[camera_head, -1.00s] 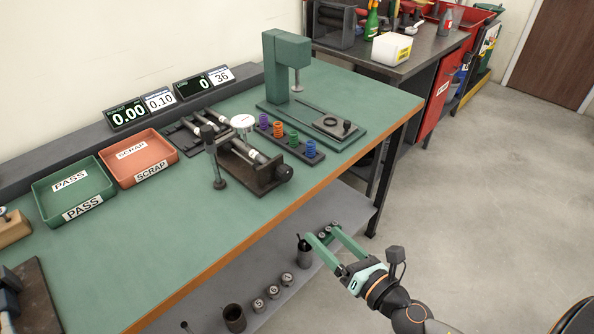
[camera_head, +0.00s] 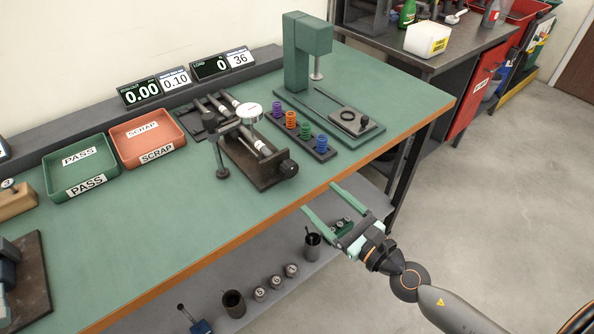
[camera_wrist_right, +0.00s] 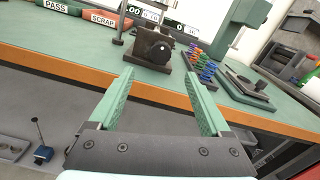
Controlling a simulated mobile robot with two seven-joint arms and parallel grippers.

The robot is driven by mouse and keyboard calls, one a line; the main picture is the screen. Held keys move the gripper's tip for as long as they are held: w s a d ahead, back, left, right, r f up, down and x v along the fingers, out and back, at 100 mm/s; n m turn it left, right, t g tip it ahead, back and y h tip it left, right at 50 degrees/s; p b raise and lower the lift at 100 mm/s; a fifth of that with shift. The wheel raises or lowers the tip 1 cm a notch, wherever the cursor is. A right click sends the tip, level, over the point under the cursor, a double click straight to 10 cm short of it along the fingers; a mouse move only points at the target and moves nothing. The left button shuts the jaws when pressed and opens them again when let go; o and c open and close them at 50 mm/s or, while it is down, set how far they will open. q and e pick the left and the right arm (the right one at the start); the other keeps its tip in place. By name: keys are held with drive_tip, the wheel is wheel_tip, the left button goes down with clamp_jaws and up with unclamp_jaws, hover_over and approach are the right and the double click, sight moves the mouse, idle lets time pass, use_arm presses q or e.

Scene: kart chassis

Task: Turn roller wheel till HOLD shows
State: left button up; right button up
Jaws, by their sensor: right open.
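The roller fixture (camera_head: 262,170) stands on the green bench, with pale rollers, a shaft and a round dial gauge (camera_head: 250,112) over them. Its dark roller wheel (camera_head: 288,168) is at the end facing the bench's front edge. In the right wrist view the wheel (camera_wrist_right: 158,47) shows ahead, between and beyond the fingertips. My right gripper (camera_head: 320,197) is open and empty, just off the front edge, apart from the wheel; its fingers also frame the right wrist view (camera_wrist_right: 159,72). The run-out display (camera_head: 141,92) reads 0.00; I see no HOLD on it. My left gripper is out of view.
A green PASS tray (camera_head: 52,178) and an orange SCRAP tray (camera_head: 118,148) lie left of the fixture. A rack of coloured springs (camera_head: 328,154) and a green press (camera_head: 297,55) stand to its right. A lower shelf (camera_head: 255,250) holds cups and small weights.

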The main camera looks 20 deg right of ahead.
sight(292, 172)
drive_tip(key=p+x, duration=0.2)
drive_tip(key=x, duration=0.7)
drive_tip(key=shift+w+a, duration=0.1)
drive_tip(key=shift+w, duration=0.25)
clamp_jaws()
